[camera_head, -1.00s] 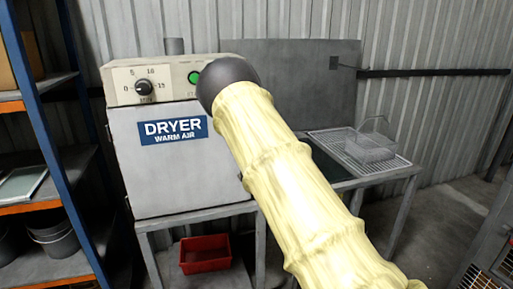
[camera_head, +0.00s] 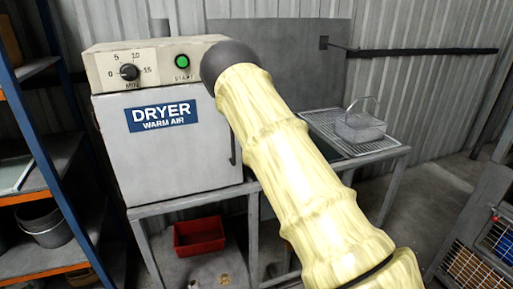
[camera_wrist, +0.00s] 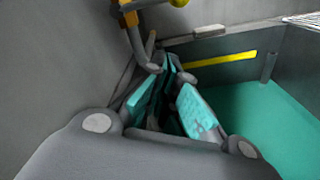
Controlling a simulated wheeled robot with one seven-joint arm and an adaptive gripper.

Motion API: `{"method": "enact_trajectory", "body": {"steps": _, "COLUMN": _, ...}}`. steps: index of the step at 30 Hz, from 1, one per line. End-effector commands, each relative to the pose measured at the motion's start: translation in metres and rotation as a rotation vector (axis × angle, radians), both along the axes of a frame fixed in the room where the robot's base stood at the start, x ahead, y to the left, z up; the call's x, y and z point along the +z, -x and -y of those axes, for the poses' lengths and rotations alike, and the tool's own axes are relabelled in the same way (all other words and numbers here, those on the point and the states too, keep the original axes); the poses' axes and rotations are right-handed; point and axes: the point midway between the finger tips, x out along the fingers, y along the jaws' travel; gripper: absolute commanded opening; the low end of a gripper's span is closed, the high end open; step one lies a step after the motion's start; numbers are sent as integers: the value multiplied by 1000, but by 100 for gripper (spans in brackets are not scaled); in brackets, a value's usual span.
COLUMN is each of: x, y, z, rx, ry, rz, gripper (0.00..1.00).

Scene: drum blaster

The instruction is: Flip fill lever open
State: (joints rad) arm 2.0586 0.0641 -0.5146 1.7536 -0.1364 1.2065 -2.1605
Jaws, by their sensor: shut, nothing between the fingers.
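In the wrist view my gripper (camera_wrist: 167,78) is shut and empty, its teal-padded fingers drawn together at the tips. Its tips are close below a bent grey pipe (camera_wrist: 139,45) with an orange-yellow fitting (camera_wrist: 129,17). A yellow rounded end (camera_wrist: 179,3) is cut off by the top edge of the view, and it may be part of the fill lever. I cannot tell whether the fingers touch the pipe. In the head view my arm hides part of the scene, and neither my gripper nor the lever shows.
The wrist view shows a grey-walled tank (camera_wrist: 290,62) with teal liquid and a yellow strip (camera_wrist: 220,59). In the head view a dryer (camera_head: 165,165) stands left, a wire basket (camera_head: 360,128) sits on a rack, and a red bin (camera_head: 199,236) is below. Blue-framed shelving (camera_head: 65,85) is far left.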

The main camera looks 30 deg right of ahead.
Motion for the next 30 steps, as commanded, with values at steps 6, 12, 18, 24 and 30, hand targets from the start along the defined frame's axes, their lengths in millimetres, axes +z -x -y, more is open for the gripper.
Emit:
{"method": "enact_trajectory", "body": {"steps": 6, "x": 0, "y": -35, "z": 7, "rx": 0, "ry": -2, "rz": 2, "gripper": 0}}
{"method": "enact_trajectory", "body": {"steps": 12, "x": 21, "y": -42, "z": 21, "rx": -2, "ry": -1, "rz": 3, "gripper": 0}}
{"method": "enact_trajectory", "body": {"steps": 18, "x": 30, "y": -45, "z": 27, "rx": 0, "ry": 0, "rz": 0, "gripper": 0}}
{"method": "enact_trajectory", "body": {"steps": 24, "x": 31, "y": -46, "z": 29, "rx": 0, "ry": 1, "rz": 0, "gripper": 0}}
{"method": "enact_trajectory", "body": {"steps": 30, "x": 31, "y": -46, "z": 29, "rx": 0, "ry": 1, "rz": 0, "gripper": 0}}
